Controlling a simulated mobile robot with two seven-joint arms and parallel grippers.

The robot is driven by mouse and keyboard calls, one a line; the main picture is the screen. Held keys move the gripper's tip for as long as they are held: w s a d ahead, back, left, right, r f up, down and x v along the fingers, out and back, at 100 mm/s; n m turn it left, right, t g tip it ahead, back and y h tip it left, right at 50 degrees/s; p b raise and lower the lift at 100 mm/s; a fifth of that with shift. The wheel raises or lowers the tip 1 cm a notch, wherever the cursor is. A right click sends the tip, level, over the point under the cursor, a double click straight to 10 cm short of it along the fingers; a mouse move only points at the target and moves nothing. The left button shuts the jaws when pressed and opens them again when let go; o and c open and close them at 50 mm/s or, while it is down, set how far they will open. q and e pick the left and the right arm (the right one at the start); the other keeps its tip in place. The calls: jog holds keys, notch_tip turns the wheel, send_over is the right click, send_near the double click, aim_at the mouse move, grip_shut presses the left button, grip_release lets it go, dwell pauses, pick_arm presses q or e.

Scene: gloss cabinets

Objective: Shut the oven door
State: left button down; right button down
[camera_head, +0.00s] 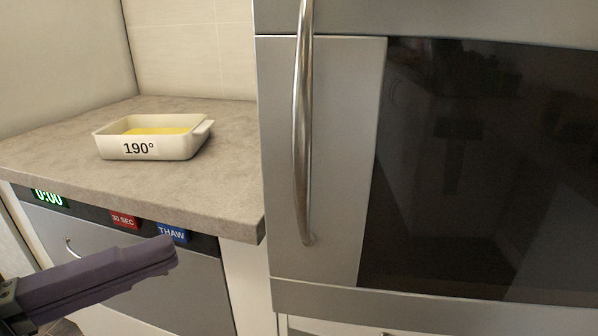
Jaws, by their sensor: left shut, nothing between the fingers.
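The oven door (335,180) fills the right side of the head view. It is a grey panel with a wide dark glass window (480,170) and a tall curved metal handle (302,130) near its left edge. It looks shut or nearly shut; I cannot tell whether it is fully flush. My left gripper (172,256) is at the lower left with its dark purple fingers together, empty. It is left of the oven door and below the counter edge, apart from the handle. My right gripper is not in view.
A grey counter (60,150) stands left of the oven, holding a white dish (110,150) marked 190° with yellow contents. Below it is an appliance with a 0:00 display (50,198), a red 30 SEC button (124,220), a blue THAW button (172,233) and a handle, partly behind my gripper.

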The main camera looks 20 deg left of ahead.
pick_arm(q)
jog(key=shift+w+d+p, duration=0.1)
jog(key=shift+w+d, duration=0.65)
jog(key=shift+w, duration=0.85)
jog(key=shift+w+d+p, duration=0.15)
jog(key=shift+w+d, duration=0.65)
jog(key=shift+w, duration=0.85)
jog(key=shift+w+d+p, duration=0.1)
jog(key=shift+w+d, duration=0.65)
jog(key=shift+w, duration=0.85)
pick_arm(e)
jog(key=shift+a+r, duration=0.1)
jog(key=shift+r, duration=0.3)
